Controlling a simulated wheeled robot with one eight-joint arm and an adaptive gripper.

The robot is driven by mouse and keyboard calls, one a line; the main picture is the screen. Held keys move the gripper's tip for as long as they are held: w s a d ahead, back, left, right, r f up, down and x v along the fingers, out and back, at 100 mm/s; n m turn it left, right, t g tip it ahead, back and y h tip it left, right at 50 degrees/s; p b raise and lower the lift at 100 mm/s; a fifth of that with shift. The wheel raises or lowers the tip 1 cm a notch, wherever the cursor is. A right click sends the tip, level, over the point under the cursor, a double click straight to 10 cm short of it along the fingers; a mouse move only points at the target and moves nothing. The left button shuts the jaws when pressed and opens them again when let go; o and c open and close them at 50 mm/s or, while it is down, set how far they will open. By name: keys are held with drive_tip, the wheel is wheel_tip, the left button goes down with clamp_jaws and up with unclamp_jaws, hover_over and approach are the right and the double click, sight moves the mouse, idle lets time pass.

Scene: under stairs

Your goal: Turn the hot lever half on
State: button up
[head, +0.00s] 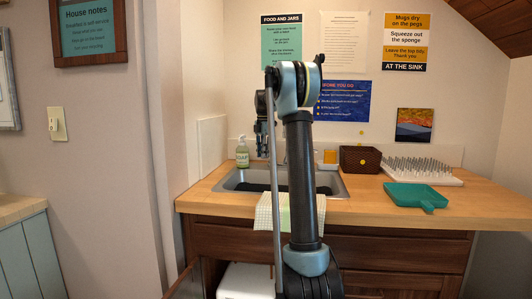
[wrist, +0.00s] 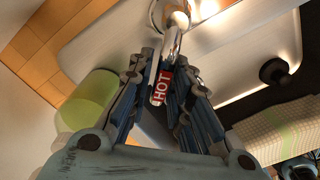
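In the wrist view, the hot lever (wrist: 162,86) shows a red tag with white HOT lettering. It lies between the two fingers of my gripper (wrist: 166,72), near the faucet's metal base (wrist: 172,14). The fingers stand apart on either side of the tag, and I see no clear grip on it. In the head view, my gripper (head: 265,136) hangs above the back of the sink (head: 334,183), beside the soap bottle. My arm hides most of the faucet and the lever there.
The soap bottle (head: 242,153) stands close on the left; it also shows in the wrist view (wrist: 92,100). A checked cloth (head: 264,220) hangs over the sink's front edge. A brown basket (head: 360,159), a peg rack (head: 424,171) and a teal dustpan (head: 414,195) occupy the right counter.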

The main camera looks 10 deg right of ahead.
drive_tip(key=o, duration=0.9)
drive_tip(key=shift+r, duration=3.55)
